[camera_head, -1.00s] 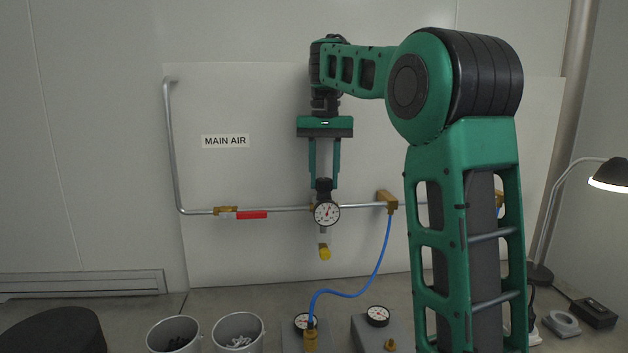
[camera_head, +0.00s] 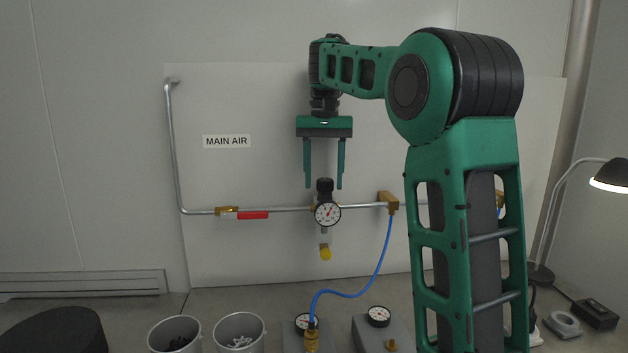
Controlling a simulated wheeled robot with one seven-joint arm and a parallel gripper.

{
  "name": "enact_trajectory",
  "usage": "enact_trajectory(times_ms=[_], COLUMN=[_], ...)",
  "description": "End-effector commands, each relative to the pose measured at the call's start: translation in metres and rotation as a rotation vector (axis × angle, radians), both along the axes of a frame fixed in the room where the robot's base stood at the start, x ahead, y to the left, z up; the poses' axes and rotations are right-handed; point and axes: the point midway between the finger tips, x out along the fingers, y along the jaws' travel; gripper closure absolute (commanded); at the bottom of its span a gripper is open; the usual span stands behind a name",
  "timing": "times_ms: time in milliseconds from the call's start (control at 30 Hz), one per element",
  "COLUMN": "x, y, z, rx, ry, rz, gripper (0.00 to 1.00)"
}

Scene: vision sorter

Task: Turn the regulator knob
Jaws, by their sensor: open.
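The regulator knob (camera_head: 325,187) is a dark upright cap on top of the regulator on the wall panel. A round white gauge (camera_head: 327,213) sits just below it, with a clear bowl and a yellow end beneath. My gripper (camera_head: 325,185) points down above the regulator with its two green fingers wide apart. The fingertips are at the height of the knob's top in the picture, one on each side, with a clear gap to the knob. The gripper is open and empty. Depth between fingers and knob is hard to tell.
A metal pipe (camera_head: 285,210) runs across the panel, with a red-handled valve (camera_head: 252,215) at left. A brass block (camera_head: 389,200) at right feeds a blue hose (camera_head: 378,265). Two metal cups (camera_head: 238,318) and gauge boxes stand below. A lamp (camera_head: 609,175) is at far right.

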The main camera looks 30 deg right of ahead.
Motion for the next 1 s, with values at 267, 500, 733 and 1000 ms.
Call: enact_trajectory(times_ms=[267,500,733,1000], x=[0.002,0.003,0.003,0.003], y=[-0.001,-0.001,-0.001,-0.001], z=[0.027,0.060,0.074,0.074], rx=[-0.001,0.000,0.000,0.000], ry=[-0.003,-0.001,0.000,0.000], rz=[0.000,-0.001,0.000,-0.001], gripper=[0.49,0.49,0.49,0.49])
